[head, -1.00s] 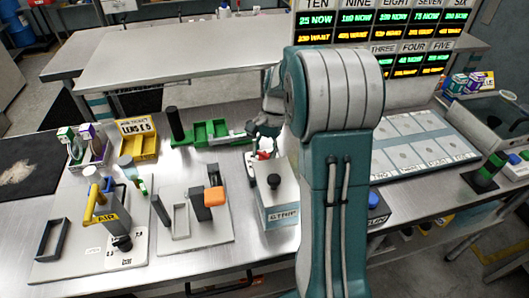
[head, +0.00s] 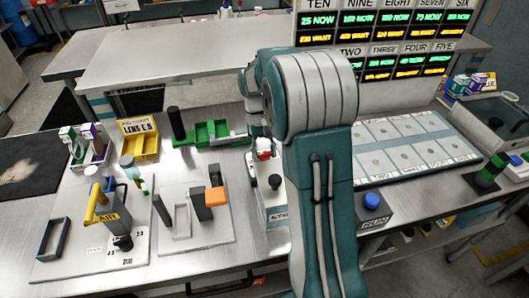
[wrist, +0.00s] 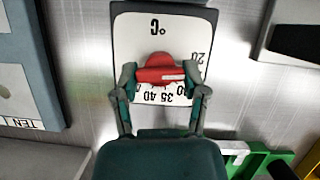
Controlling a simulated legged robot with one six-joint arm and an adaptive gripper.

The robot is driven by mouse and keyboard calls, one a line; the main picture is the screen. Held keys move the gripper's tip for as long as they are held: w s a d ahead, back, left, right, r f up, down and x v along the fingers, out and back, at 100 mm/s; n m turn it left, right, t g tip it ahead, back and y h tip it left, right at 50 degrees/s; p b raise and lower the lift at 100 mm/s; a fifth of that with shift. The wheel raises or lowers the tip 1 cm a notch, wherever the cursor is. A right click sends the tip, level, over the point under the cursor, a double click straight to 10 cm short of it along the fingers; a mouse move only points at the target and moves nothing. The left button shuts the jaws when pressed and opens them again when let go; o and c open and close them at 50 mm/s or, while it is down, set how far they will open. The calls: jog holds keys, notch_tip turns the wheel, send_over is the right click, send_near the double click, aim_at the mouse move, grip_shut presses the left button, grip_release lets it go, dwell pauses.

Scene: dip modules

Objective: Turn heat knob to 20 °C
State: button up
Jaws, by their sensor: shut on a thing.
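The red heat knob (wrist: 160,70) sits on a white dial plate (wrist: 140,35) in the wrist view. The plate appears upside down, with "°C" above the knob, "20" at its right edge, and "35" and "40" below. The knob's bar lies nearly level in the picture, with a pale mark toward its right end. My gripper (wrist: 161,82) has a finger at each end of the bar and is shut on it. In the head view the red knob (head: 264,144) shows small beside my gripper (head: 260,138), which my arm partly hides.
The STRIP box (head: 274,211) with its black lid knob stands just in front of the dial. A green tray (head: 215,131) lies to the left, and a blue RUN button (head: 372,200) to the right. A screen board (head: 390,30) stands behind.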

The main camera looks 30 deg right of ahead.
jog(key=shift+w+n+h, duration=0.1)
jog(key=shift+n+h, duration=0.2)
jog(key=shift+n, duration=0.4)
jog(key=o, duration=1.2)
jog(key=shift+c, duration=0.2)
jog(key=v, duration=1.2)
jog(key=shift+a, duration=0.2)
